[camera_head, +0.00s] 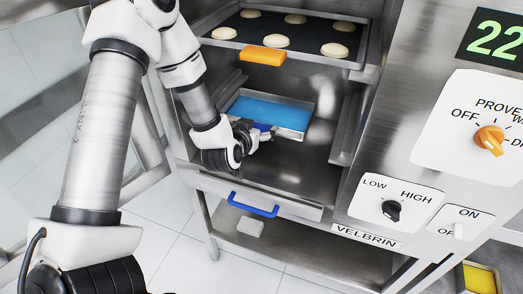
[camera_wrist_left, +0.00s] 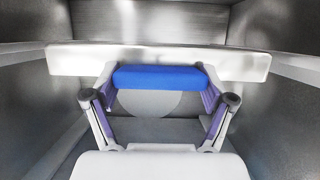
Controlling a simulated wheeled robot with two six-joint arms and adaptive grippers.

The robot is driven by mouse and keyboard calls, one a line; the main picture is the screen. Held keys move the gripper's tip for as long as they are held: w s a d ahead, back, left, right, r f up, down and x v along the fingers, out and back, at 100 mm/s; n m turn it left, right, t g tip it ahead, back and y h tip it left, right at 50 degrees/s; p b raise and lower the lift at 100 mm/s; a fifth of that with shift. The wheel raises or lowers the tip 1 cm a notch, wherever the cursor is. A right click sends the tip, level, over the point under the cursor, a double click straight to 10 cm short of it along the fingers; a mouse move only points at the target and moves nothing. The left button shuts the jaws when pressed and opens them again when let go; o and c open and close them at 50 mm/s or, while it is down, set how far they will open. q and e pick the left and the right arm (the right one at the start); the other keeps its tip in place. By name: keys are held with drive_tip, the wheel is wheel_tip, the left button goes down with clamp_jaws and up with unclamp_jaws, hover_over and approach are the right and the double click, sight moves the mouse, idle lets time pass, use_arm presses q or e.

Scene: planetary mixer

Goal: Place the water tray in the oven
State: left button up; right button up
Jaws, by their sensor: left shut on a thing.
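The water tray (camera_head: 291,134) is a shallow metal tray with blue water (camera_head: 268,107) in it. It is inside the lower part of the oven chamber (camera_head: 350,125), below the bun tray. My left gripper (camera_head: 262,131) reaches in from the front and is shut on the water tray's blue handle. In the left wrist view, the handle (camera_wrist_left: 160,77) lies between the two fingers of my left gripper (camera_wrist_left: 160,100), with the tray's pale front wall (camera_wrist_left: 75,60) behind it. The gripper hides part of the tray front in the head view. My right gripper is not in view.
A dark tray (camera_head: 300,35) with several buns and an orange handle (camera_head: 263,55) sits above. Metal side walls flank the chamber. A front panel with a blue handle (camera_head: 253,205) is below the opening. A control panel with knobs (camera_head: 391,210) stands to the right.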

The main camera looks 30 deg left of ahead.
use_arm(q)
hover_over(257, 161)
drive_tip(key=f, duration=0.6)
drive_tip(key=shift+w+f, duration=0.3)
drive_tip(key=f, duration=0.3)
drive_tip(key=shift+s+d+f, duration=0.1)
drive_tip(key=shift+s+f, duration=0.1)
drive_tip(key=shift+s, duration=0.15)
drive_tip(key=shift+w+f, duration=0.2)
drive_tip(key=shift+f, duration=0.1)
drive_tip(key=o, duration=1.2)
drive_tip(key=shift+o, duration=0.8)
drive_tip(key=shift+s+r, duration=0.1)
drive_tip(key=shift+s, duration=0.1)
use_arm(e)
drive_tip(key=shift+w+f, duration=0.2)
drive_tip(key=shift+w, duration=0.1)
